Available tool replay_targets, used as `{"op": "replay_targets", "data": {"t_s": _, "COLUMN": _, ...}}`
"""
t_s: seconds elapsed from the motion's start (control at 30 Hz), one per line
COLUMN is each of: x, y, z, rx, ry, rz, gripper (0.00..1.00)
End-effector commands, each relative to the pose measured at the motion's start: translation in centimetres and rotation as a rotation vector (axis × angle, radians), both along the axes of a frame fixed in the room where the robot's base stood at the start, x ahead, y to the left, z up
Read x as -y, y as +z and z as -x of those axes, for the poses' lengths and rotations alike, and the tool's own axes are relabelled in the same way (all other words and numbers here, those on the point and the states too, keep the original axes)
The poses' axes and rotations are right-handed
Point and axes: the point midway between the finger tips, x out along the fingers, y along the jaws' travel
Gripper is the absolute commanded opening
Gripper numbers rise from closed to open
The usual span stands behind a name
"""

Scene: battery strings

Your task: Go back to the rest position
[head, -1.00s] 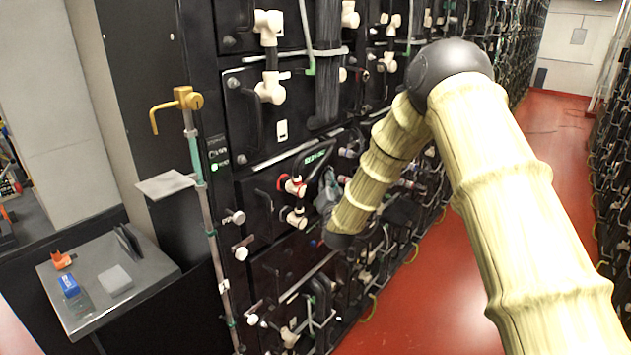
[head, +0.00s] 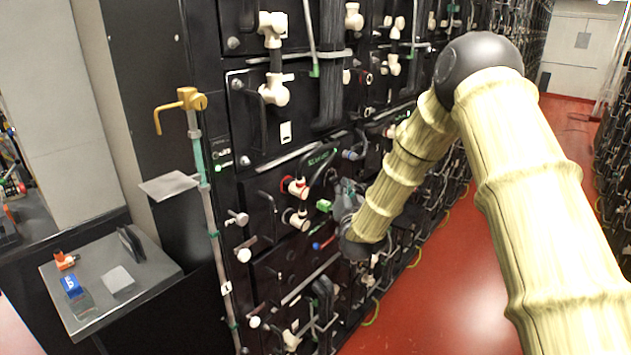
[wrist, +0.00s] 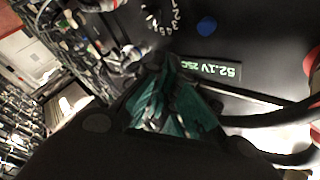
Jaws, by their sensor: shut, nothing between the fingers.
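My gripper (head: 347,192) is partly seen in the head view, at the far side of my wrist, in front of the black battery rack (head: 262,215). In the wrist view its teal and grey fingers (wrist: 172,100) show at the middle, shut and empty. They point toward a dark battery face with a lit readout (wrist: 212,67), a blue round cap (wrist: 207,26) and white digits. I cannot tell the exact gap between the fingertips and the rack. My arm is bent, its elbow high at the right in the head view.
Cream pipe fittings (head: 272,92) and a red-collared fitting (head: 297,187) stick out of the rack. A brass-topped pole (head: 190,100) stands at its left corner. A grey side table (head: 150,262) holds a blue box (head: 72,286) and an orange item (head: 66,260). The red aisle floor (head: 445,275) is clear.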

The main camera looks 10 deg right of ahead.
Motion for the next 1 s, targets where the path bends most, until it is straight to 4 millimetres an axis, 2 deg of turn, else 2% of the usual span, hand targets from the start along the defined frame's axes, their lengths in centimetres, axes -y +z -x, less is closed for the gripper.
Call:
{"op": "replay_targets", "data": {"t_s": 0.07, "x": -0.1, "y": -0.8, "z": 0.3, "rx": -0.017, "ry": 0.003, "rz": 0.003, "gripper": 0.0}}
{"op": "replay_targets", "data": {"t_s": 0.17, "x": -0.6, "y": -3.3, "z": 1.2, "rx": -0.072, "ry": 0.012, "rz": 0.018, "gripper": 0.0}}
{"op": "replay_targets", "data": {"t_s": 0.27, "x": -1.4, "y": -7.6, "z": 3.2, "rx": -0.173, "ry": 0.03, "rz": 0.046, "gripper": 0.0}}
{"op": "replay_targets", "data": {"t_s": 0.4, "x": -2.6, "y": -14.6, "z": 7.2, "rx": -0.344, "ry": 0.065, "rz": 0.093, "gripper": 0.0}}
{"op": "replay_targets", "data": {"t_s": 0.47, "x": -3.1, "y": -17.4, "z": 9.1, "rx": -0.418, "ry": 0.082, "rz": 0.114, "gripper": 0.0}}
{"op": "replay_targets", "data": {"t_s": 0.7, "x": -4.5, "y": -27.6, "z": 18.5, "rx": -0.71, "ry": 0.156, "rz": 0.194, "gripper": 0.0}}
{"op": "replay_targets", "data": {"t_s": 0.87, "x": -5.2, "y": -33.2, "z": 25.9, "rx": -0.904, "ry": 0.216, "rz": 0.245, "gripper": 0.0}}
{"op": "replay_targets", "data": {"t_s": 1.0, "x": -5.5, "y": -37.1, "z": 33.0, "rx": -1.075, "ry": 0.274, "rz": 0.287, "gripper": 0.0}}
